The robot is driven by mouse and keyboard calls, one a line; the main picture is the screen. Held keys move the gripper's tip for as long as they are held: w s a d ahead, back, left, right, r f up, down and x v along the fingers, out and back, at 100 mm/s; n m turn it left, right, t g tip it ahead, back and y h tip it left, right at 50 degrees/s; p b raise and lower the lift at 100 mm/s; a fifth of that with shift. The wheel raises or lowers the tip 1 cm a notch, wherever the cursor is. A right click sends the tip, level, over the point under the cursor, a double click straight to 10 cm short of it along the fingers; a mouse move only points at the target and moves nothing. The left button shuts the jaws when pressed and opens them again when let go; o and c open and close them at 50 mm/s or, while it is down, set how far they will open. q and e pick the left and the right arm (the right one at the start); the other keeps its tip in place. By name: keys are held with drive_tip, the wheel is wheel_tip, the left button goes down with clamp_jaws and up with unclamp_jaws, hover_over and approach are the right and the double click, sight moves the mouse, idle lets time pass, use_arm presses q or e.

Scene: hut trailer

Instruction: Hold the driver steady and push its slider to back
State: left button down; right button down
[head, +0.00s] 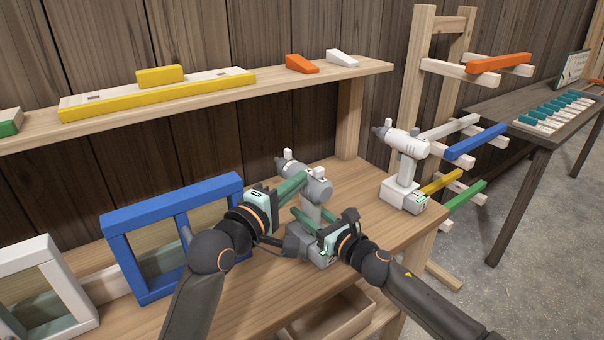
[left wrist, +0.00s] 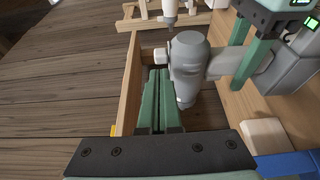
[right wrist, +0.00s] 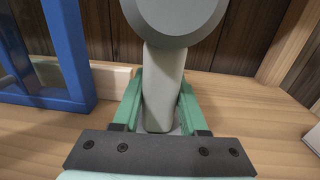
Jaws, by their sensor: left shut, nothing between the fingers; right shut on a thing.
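The grey driver (head: 318,189) stands upright on the wooden bench, its nose pointing to the back left. My right gripper (head: 311,217) is shut around its handle; the right wrist view shows the handle (right wrist: 163,90) between both green fingers. My left gripper (head: 303,177) is shut and empty, its fingertips beside the upper body of the driver. In the left wrist view, the closed fingers (left wrist: 156,75) lie alongside the driver's grey body (left wrist: 189,52). A small pale tab (head: 288,154) stands up near the nose; I cannot tell whether it is the slider.
A second, white driver (head: 406,143) stands to the right on the bench (head: 350,185). A blue frame (head: 112,240) and a white frame stand at left. A shelf (head: 35,130) with blocks runs above the back. An open drawer (head: 345,325) lies below the front edge.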

use_arm(q)
drive_tip(key=shift+v, duration=2.1)
drive_tip(key=shift+w+a, duration=0.15)
drive_tip(key=shift+a, duration=0.05)
use_arm(e)
drive_tip(key=shift+c, duration=1.8)
unclamp_jaws()
